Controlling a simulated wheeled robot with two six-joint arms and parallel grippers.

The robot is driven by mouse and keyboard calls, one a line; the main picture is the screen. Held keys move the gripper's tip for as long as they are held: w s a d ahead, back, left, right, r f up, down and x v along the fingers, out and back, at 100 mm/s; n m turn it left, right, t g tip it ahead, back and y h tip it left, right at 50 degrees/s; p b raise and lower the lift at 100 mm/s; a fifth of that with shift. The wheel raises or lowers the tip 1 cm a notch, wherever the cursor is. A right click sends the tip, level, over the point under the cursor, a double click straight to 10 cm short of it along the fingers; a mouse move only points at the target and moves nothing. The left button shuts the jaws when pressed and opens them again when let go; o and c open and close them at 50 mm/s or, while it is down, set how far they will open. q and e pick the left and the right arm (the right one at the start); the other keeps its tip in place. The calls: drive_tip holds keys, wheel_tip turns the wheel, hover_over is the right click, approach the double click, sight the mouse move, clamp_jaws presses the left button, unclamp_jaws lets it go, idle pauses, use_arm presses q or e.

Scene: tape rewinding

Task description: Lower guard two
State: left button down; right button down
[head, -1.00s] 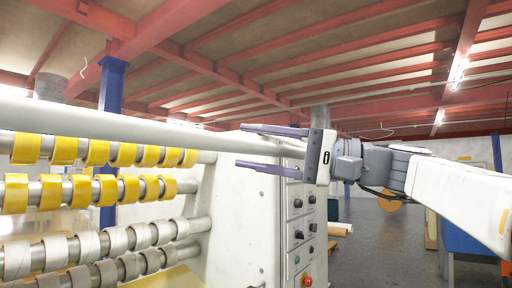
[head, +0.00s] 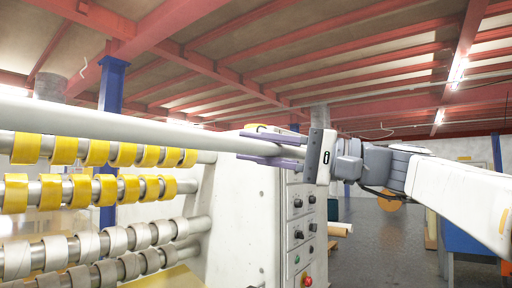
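A long grey guard bar (head: 120,122) runs across the top of the rewinding machine, from the left edge of the head view to above the machine's white end panel. My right gripper (head: 268,146) is at the bar's right end. One purple finger lies along the bar's upper side and the other along its lower side, and they look closed on it. The bar hides part of the fingers. I cannot tell from the picture which guard number this bar is. My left gripper is out of view.
Below the bar are two shafts with yellow rings (head: 64,150) and two with grey rings (head: 88,246). The white end panel (head: 240,215) and a control panel with knobs (head: 304,215) stand under my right gripper. Open floor (head: 375,240) lies to the right.

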drive_tip(key=shift+f, duration=0.1)
idle(0.7)
drive_tip(key=w+a+f+n+y+b, duration=0.1)
drive_tip(key=w+a+f+y+b, duration=0.1)
drive_tip(key=f+b, duration=0.4)
drive_tip(key=w+a+f+n+g+y+b, duration=0.1)
drive_tip(key=a+f+b, duration=0.5)
drive_tip(key=b, duration=0.8)
drive_tip(key=shift+w+a+n+y+b, duration=0.35)
drive_tip(key=shift+w+n+y, duration=0.45)
drive_tip(key=shift+w+y, duration=0.7)
drive_tip(key=shift+w+d, duration=0.1)
drive_tip(key=shift+w, duration=0.1)
drive_tip(key=c, duration=0.7)
unclamp_jaws()
